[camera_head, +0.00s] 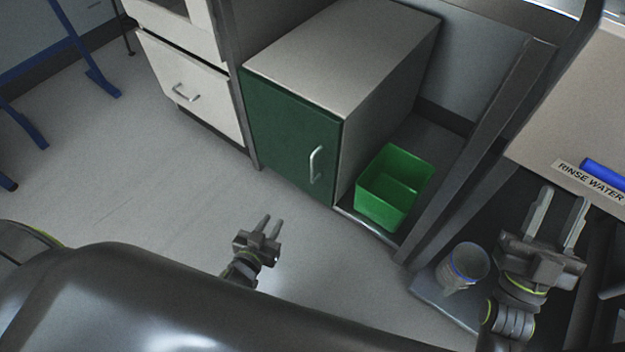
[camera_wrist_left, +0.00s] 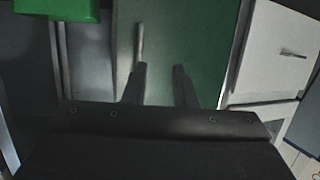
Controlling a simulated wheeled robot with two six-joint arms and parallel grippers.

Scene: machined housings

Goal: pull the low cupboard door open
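The low cupboard has a dark green door (camera_head: 285,130) that looks closed, with a pale vertical bar handle (camera_head: 315,163) near its right edge. In the left wrist view the green door (camera_wrist_left: 190,40) fills the middle, and its handle (camera_wrist_left: 139,42) stands just beyond one fingertip. My left gripper (camera_head: 266,226) is open and empty, in front of and below the door, apart from the handle in the head view. It also shows in the left wrist view (camera_wrist_left: 160,75) with its fingers apart. My right gripper (camera_head: 556,215) is open and empty at the right, by the worktop.
A green bin (camera_head: 392,188) stands right of the cupboard on a low shelf. White drawers (camera_head: 190,92) are at its left. A bucket (camera_head: 465,265) and a worktop labelled RINSE WATER (camera_head: 590,180) are at the right. The floor (camera_head: 150,180) before the door is clear.

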